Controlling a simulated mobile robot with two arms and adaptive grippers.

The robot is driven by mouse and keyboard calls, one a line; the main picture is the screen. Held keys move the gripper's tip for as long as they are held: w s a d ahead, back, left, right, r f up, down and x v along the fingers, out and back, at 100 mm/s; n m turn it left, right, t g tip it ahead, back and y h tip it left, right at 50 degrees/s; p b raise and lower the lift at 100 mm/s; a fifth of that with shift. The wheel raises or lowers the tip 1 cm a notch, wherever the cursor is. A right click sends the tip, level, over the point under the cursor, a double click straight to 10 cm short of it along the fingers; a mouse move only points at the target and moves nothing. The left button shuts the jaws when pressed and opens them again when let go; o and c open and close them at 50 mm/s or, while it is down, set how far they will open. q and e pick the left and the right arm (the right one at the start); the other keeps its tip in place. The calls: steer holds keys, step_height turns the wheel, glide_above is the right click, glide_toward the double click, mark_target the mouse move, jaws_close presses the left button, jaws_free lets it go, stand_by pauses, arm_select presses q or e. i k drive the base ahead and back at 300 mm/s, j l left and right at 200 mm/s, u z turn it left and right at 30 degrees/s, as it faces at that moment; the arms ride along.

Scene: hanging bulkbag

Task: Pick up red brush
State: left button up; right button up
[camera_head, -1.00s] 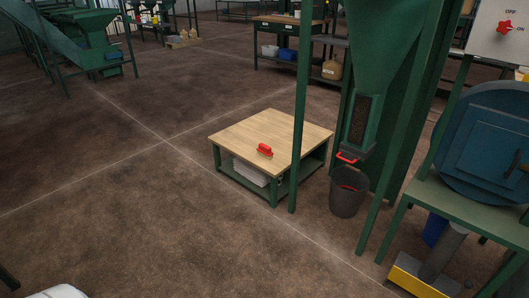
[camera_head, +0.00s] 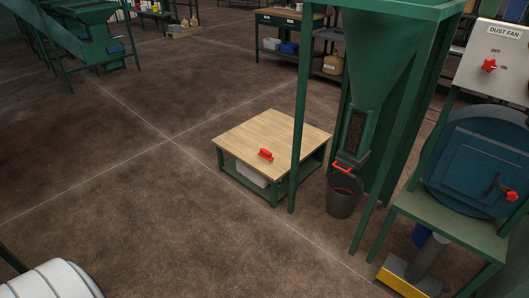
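The red brush (camera_head: 266,155) lies on the wooden top of a low green-framed table (camera_head: 262,128), near its front edge. It is some distance ahead of me across the floor. Neither of my grippers shows in the head view, and nothing touches the brush.
A green hopper frame (camera_head: 300,110) stands at the table's right side, with a dark bucket (camera_head: 344,197) below its chute. A blue round machine (camera_head: 478,160) and dust fan panel (camera_head: 492,62) are at right. A white rounded object (camera_head: 52,281) is at lower left. Open floor (camera_head: 180,220) lies before the table.

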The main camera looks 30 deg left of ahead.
mark_target(264, 154)
steer(key=i+j+u, duration=0.2)
steer(key=i, duration=0.3)
steer(key=i+j+u, duration=0.2)
steer(key=i, duration=0.35)
steer(key=i+j+u, duration=0.15)
steer(key=i, duration=0.4)
